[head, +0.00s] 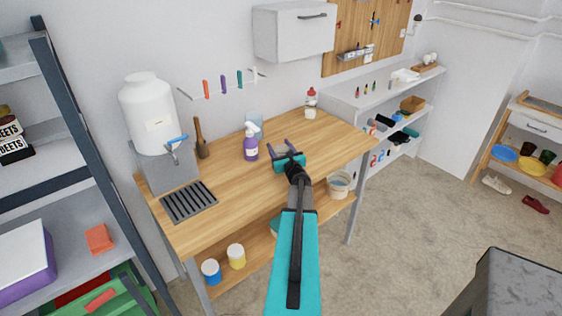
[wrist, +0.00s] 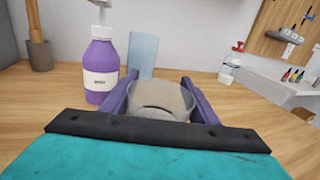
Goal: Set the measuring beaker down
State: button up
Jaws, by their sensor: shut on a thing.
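My gripper (wrist: 158,95) reaches over the wooden workbench (head: 225,180), its purple fingers shut on a greyish see-through round vessel, which I take for the measuring beaker (wrist: 160,98). The rim of the beaker shows between the fingers in the wrist view, and it looks about upright. Its lower part is hidden by my gripper's black and teal body. I cannot tell whether its base touches the bench top. In the head view my gripper (head: 286,148) is near the middle of the bench, right of a purple pump bottle (head: 251,147).
A pale blue upright piece (wrist: 142,52) stands behind the bottle. A white dispenser (head: 150,115) with a drain grate (head: 188,201) and a wooden pestle-like tool (head: 201,140) are at left. A red-capped bottle (head: 311,97) stands at the back right. Bench top is clear around my gripper's front and right.

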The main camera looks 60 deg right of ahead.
jog(key=shift+r, duration=0.2)
jog(key=s+a+r+p, duration=0.1)
jog(key=s+a+r, duration=0.3)
jog(key=s+a, duration=0.4)
jog(key=a, duration=0.3)
jog(key=shift+s+r+p, duration=0.3)
jog(key=shift+r, duration=0.1)
dwell(0.9)
jog(key=shift+s+p, duration=0.1)
jog(key=shift+p, duration=0.3)
jog(key=s+a+p, duration=0.1)
jog(key=p, duration=0.3)
jog(key=shift+a, duration=0.15)
jog(key=shift+a, duration=0.1)
